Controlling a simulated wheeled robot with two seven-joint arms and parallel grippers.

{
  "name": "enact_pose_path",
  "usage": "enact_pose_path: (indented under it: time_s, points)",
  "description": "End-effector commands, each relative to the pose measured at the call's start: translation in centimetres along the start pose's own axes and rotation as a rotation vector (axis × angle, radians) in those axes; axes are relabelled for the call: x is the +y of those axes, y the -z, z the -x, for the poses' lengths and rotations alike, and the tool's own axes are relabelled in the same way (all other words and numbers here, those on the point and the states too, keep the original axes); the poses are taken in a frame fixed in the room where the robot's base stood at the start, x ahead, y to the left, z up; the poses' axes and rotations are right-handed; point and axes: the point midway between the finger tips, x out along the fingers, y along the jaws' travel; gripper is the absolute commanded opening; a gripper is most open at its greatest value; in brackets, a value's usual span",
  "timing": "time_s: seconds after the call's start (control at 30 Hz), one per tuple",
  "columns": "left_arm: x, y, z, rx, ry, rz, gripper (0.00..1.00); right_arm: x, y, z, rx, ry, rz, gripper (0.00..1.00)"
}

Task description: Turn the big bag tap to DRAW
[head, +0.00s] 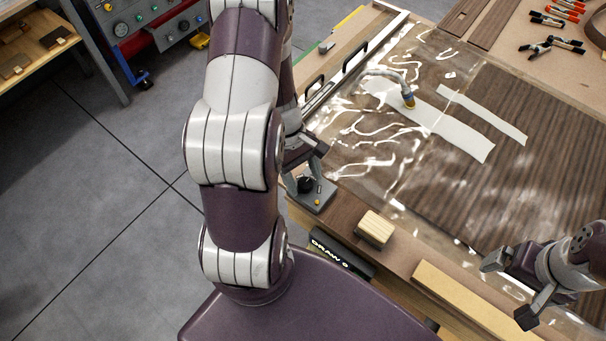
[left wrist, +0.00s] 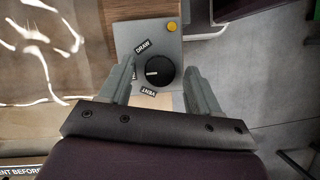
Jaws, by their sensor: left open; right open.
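The big bag tap is a round black knob (left wrist: 161,76) on a grey plate (left wrist: 167,45), with a DRAW label (left wrist: 143,46) and a VENT label (left wrist: 148,91). Its white mark points left in the left wrist view, between the two labels. In the head view the knob (head: 306,184) is at the bench's left corner, partly hidden by my left gripper (head: 304,165). My left gripper (left wrist: 159,68) is open, one finger on each side of the knob; I cannot tell whether they touch it. My right gripper (head: 506,291) is open and empty over the bench's front right.
A clear bag (head: 375,150) with a hose fitting (head: 408,100) covers dark veneer (head: 540,150). A wooden block (head: 375,229) and a black DRAW sign (head: 342,255) are along the front edge. A yellow button (left wrist: 172,26) is on the tap plate. Clamps (head: 550,45) lie at the back.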

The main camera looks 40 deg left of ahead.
Motion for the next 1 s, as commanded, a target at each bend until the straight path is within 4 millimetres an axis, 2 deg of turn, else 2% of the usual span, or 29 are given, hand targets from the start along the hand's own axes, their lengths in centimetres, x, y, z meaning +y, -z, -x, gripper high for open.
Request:
enact_pose_path:
  time_s: [0.17,0.2,0.27,0.3,0.37,0.73,1.0]
  points:
    - [0.0,0.0,0.0,0.0,0.0,0.0,0.62,0.0,0.0,0.0,0.0,0.0,0.0,1.0]
    - [0.0,0.0,0.0,0.0,0.0,0.0,0.56,0.0,0.0,0.0,0.0,0.0,0.0,1.0]
    - [0.0,0.0,0.0,0.0,0.0,-0.001,0.36,0.0,0.0,0.0,0.0,0.0,0.0,1.0]
    - [0.0,0.0,0.0,0.0,0.0,-0.001,0.23,0.0,0.0,0.0,0.0,0.0,0.0,1.0]
    - [0.0,0.0,0.0,0.0,0.0,-0.001,0.07,0.0,0.0,0.0,0.0,0.0,0.0,1.0]
    - [0.1,-0.1,0.1,-0.002,0.021,-0.048,0.07,0.0,0.1,0.5,0.0,0.0,0.0,1.0]
    - [0.2,-0.2,0.3,-0.003,0.092,-0.22,0.07,0.0,0.2,1.9,0.0,0.0,0.0,1.0]
